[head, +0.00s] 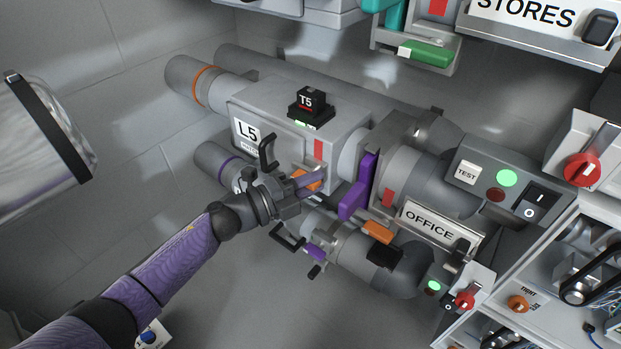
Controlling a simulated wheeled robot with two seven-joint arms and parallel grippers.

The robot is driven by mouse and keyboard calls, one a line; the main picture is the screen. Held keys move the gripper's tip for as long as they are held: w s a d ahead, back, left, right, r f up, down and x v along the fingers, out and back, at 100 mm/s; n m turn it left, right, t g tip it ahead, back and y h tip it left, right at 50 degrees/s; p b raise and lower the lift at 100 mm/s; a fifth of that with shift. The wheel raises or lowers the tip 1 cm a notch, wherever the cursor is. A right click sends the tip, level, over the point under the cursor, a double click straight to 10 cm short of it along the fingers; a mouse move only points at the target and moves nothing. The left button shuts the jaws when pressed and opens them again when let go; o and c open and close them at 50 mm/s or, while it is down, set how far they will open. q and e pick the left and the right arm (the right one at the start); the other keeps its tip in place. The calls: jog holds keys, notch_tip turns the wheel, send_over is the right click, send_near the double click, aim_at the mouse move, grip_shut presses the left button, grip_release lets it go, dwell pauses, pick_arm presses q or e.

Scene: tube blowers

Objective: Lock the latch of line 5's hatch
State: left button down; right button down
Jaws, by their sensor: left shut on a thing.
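Line 5 is the large grey box with the white L5 label (246,131) on its front and a black T5 block (306,101) on top. Its hatch front carries a black handle (267,150) and a red mark (318,150). An orange latch (307,179) sits at the lower right of the hatch. My left gripper (309,181) reaches in from the lower left and its fingers are shut at the orange latch, partly covering it. The latch's exact angle is hard to tell. My right gripper is not in view.
A purple lever (358,190) stands just right of the hatch. A thinner pipe (215,165) runs below, with another orange piece (377,231).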

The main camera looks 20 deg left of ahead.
pick_arm(q)
jog(key=shift+f+m, duration=0.15)
jog(key=shift+m, duration=0.15)
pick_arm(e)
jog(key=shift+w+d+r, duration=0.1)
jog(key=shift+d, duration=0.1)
pick_arm(q)
jog(key=c, duration=0.6)
grip_release()
jog(key=shift+c, duration=0.2)
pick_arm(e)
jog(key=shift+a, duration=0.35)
pick_arm(q)
jog(key=p+v, duration=0.3)
jog(key=v, duration=0.7)
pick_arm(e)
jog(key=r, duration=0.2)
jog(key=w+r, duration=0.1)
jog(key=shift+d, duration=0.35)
